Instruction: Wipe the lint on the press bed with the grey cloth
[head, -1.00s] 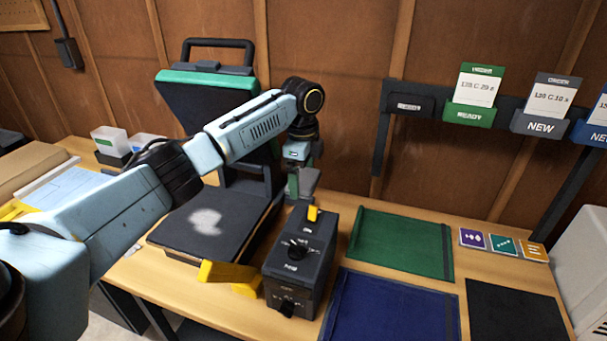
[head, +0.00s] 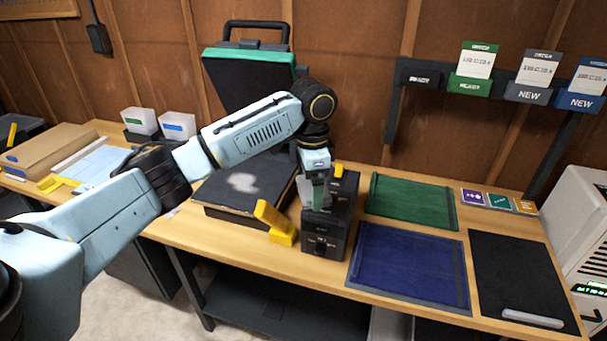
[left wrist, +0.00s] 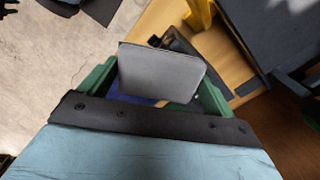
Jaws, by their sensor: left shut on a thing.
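The press bed (head: 215,199) is a dark flat plate left of centre in the head view, with its lid raised behind. A pale patch of lint (head: 243,182) lies on it. In the left wrist view a bit of lint (left wrist: 299,5) shows at the top right corner. My left gripper (head: 316,198) is shut on the grey cloth, a flat grey pad (left wrist: 160,72) between its green fingers. In the head view it hangs right of the bed, in front of or over the black control box; the exact height is unclear. My right gripper is not in view.
The black control box (head: 322,240) and a yellow handle (head: 276,222) stand at the bed's right. White bins (head: 140,121) stand at the back left.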

